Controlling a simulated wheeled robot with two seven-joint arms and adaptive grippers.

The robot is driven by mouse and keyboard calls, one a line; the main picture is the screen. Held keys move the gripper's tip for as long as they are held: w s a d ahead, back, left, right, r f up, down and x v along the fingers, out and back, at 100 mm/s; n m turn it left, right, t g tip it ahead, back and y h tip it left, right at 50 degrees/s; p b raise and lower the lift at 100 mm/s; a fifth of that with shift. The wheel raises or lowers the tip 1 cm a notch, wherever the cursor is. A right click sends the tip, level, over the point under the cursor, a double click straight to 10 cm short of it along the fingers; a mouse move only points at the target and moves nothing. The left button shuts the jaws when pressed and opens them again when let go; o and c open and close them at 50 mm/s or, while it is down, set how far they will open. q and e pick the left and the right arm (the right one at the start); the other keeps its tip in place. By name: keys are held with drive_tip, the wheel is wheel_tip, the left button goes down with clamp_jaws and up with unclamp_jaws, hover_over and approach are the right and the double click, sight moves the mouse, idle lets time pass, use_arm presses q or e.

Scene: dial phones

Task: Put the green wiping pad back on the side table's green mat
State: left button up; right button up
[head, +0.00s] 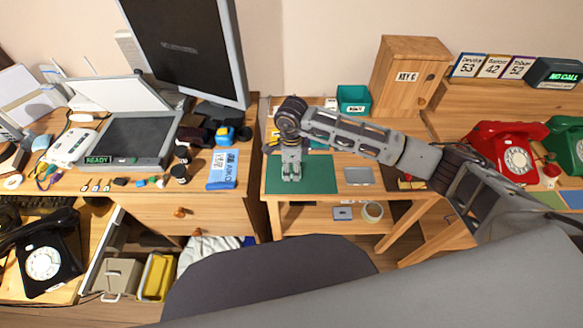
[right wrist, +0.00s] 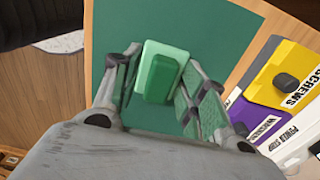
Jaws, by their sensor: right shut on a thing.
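The green mat (head: 320,178) lies on the small wooden side table in the middle of the head view, and it also fills much of the right wrist view (right wrist: 205,28). My right gripper (head: 291,176) points down over the left part of the mat. In the right wrist view my right gripper (right wrist: 163,80) is shut on the light green wiping pad (right wrist: 160,74), which has a darker green raised block. The mat shows behind the pad; I cannot tell whether they touch. The pad is not clear in the head view. My left gripper is not in view.
A grey flat plate (head: 358,176) lies right of the mat. A teal box (head: 353,98) and a wooden key cabinet (head: 408,72) stand behind. A yellow bin labelled SCREWS (right wrist: 286,75) is near the mat in the wrist view. A red phone (head: 507,150) stands right.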

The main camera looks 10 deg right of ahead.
sight(292, 167)
drive_tip(key=shift+f, duration=0.15)
drive_tip(key=o, duration=1)
drive_tip(key=shift+r, duration=0.2)
wheel_tip(292, 167, up, 12)
idle(0.6)
